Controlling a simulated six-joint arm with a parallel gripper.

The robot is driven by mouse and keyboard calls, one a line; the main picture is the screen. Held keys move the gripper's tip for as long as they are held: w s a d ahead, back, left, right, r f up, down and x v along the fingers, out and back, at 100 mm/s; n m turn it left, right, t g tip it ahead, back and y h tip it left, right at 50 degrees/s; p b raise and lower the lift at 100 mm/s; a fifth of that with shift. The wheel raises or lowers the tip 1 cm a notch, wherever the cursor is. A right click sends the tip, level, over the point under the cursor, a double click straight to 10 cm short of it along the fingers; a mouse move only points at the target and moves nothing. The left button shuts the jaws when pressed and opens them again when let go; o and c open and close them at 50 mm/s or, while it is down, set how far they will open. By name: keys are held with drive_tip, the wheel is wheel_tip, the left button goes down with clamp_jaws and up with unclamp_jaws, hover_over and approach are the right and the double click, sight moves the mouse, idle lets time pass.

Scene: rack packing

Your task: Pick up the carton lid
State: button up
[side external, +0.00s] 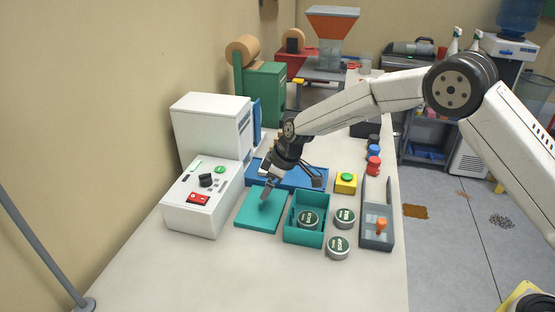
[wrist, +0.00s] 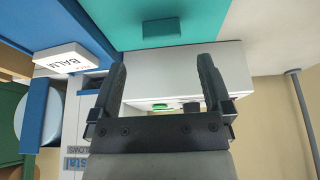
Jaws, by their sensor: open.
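The carton lid (side external: 258,215) is a flat teal panel lying on the table, left of the open teal carton (side external: 304,237). In the wrist view the lid (wrist: 205,18) fills the top, with a small teal block-like grip (wrist: 160,28) standing on it. My gripper (side external: 291,184) is above the lid's far right side and the blue tray, fingers apart and empty. In the wrist view the open fingers (wrist: 160,68) point towards the grip, which lies beyond the tips and between their lines. One finger hides part of the lid in the side view.
A round tin (side external: 308,219) sits in the carton; two more tins (side external: 342,233) stand to its right. A blue tray (side external: 319,180) lies behind. A white machine (side external: 200,205) stands close left. A grey fixture (side external: 377,237) is at right. The front table is clear.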

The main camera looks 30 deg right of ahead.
sight(264, 206)
drive_tip(key=shift+f, duration=0.2)
drive_tip(key=shift+s+x, duration=0.1)
drive_tip(key=shift+x, duration=0.8)
drive_tip(key=shift+s+x, duration=0.15)
drive_tip(key=shift+x, duration=1.6)
drive_tip(key=shift+w, duration=0.1)
drive_tip(key=c, duration=1.3)
drive_tip(key=shift+o, duration=0.2)
drive_tip(key=shift+r, duration=0.1)
